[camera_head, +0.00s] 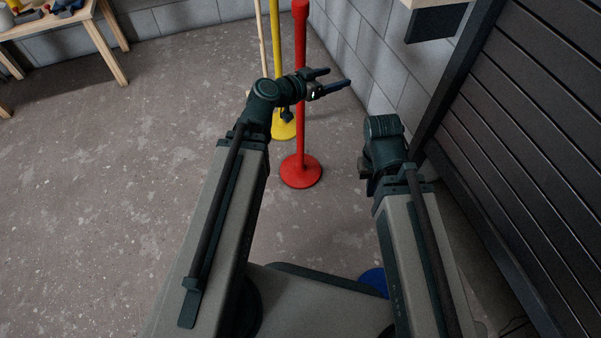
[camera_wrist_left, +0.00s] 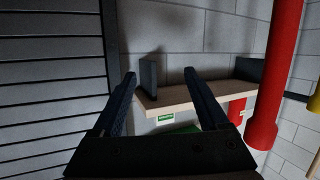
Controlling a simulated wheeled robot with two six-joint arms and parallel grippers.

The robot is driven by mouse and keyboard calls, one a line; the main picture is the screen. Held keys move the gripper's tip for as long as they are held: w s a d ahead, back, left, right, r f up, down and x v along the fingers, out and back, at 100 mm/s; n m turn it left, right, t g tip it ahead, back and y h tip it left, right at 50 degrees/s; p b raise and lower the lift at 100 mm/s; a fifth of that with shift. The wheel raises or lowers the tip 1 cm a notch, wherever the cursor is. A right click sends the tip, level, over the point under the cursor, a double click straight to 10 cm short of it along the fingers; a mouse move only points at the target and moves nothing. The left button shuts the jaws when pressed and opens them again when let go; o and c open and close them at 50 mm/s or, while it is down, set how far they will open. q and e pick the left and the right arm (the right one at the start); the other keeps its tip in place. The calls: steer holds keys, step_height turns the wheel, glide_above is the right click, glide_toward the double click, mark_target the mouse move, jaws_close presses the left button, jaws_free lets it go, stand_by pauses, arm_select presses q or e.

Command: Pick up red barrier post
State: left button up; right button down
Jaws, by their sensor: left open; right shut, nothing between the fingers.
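The red barrier post (camera_head: 301,130) stands upright on its round red base in the head view. My left gripper (camera_head: 339,78) is just right of the post, with my left wrist crossing in front of it. Its fingers point right, away from the post, open and empty. In the left wrist view the post (camera_wrist_left: 284,60) is at the right, outside the open fingers (camera_wrist_left: 160,74); its thicker end points down in that picture. My right gripper (camera_head: 367,176) is low, right of the post's base and apart from it, shut and mostly hidden by its own arm.
A yellow post (camera_head: 275,50) stands close behind the red one, beside a thin wooden pole (camera_head: 261,45). A block wall (camera_head: 355,50) and dark slatted shutter (camera_head: 530,120) bound the right. A shelf (camera_wrist_left: 175,101) is on the wall. Floor at left is clear before a wooden table (camera_head: 45,24).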

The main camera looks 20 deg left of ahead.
mark_target(299, 58)
arm_select(q)
steer(key=shift+w+a+f+n+t+y+b, duration=1.1)
steer(key=shift+a+b, duration=0.95)
steer(key=shift+a, duration=1.4)
steer(key=shift+w+a+f+n+t+y+b, duration=0.6)
steer(key=shift+a+f+t+y+b, duration=1.15)
steer(key=shift+a, duration=1.65)
steer(key=shift+h, duration=0.45)
steer(key=w, duration=0.2)
steer(key=w+d, duration=0.1)
steer(key=w, duration=0.2)
steer(key=w+r, duration=0.1)
steer(key=w, duration=0.2)
steer(key=shift+d+b, duration=0.3)
arm_select(e)
step_height(299, 58, down, 11)
arm_select(q)
steer(key=w, duration=0.5)
steer(key=shift+w+d, duration=0.15)
steer(key=shift+d, duration=0.15)
jaws_close()
arm_select(e)
steer(key=shift+r, duration=0.15)
